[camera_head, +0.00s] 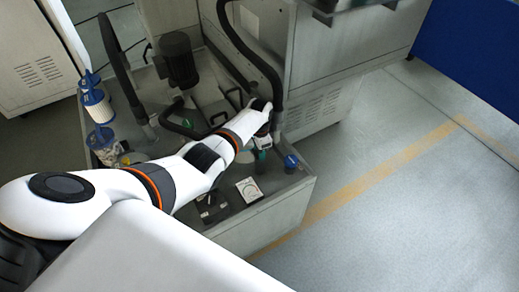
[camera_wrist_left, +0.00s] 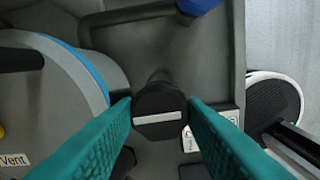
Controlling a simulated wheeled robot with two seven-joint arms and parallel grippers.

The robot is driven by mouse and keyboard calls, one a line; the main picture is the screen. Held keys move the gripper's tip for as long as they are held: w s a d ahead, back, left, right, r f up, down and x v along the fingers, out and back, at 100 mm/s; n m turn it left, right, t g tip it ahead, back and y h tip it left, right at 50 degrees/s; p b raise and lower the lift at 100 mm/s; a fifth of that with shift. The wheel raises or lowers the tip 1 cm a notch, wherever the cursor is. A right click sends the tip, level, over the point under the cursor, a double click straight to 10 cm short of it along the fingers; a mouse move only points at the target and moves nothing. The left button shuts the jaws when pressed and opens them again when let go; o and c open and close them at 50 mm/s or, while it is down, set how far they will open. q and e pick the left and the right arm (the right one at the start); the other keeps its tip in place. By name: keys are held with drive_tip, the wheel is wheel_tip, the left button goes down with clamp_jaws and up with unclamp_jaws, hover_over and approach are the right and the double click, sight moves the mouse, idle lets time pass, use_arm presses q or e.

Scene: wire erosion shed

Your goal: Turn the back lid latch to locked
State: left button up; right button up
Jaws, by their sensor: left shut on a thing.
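In the left wrist view, a black latch knob (camera_wrist_left: 158,112) with a white bar across its top sits between the two teal fingers of my left gripper (camera_wrist_left: 158,106). The white bar lies nearly level in that picture. Both fingers touch the sides of the knob, so the gripper is shut on it. In the head view my left gripper (camera_head: 262,152) points down into the grey tank unit, and its wrist hides the knob. My right gripper is in neither view.
A blue-topped fitting (camera_head: 291,161) stands close to the right of the gripper, and a white dial plate (camera_head: 249,190) lies in front. A black hose (camera_head: 262,62) hangs just behind. Filters (camera_head: 97,106) and a dark motor (camera_head: 177,60) stand left. Floor at right is clear.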

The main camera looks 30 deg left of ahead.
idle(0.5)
use_arm(q)
drive_tip(key=o, duration=1)
drive_tip(key=shift+r, duration=0.1)
wheel_tip(320, 180, up, 12)
drive_tip(key=shift+f+p, duration=0.1)
drive_tip(key=shift+p, duration=0.3)
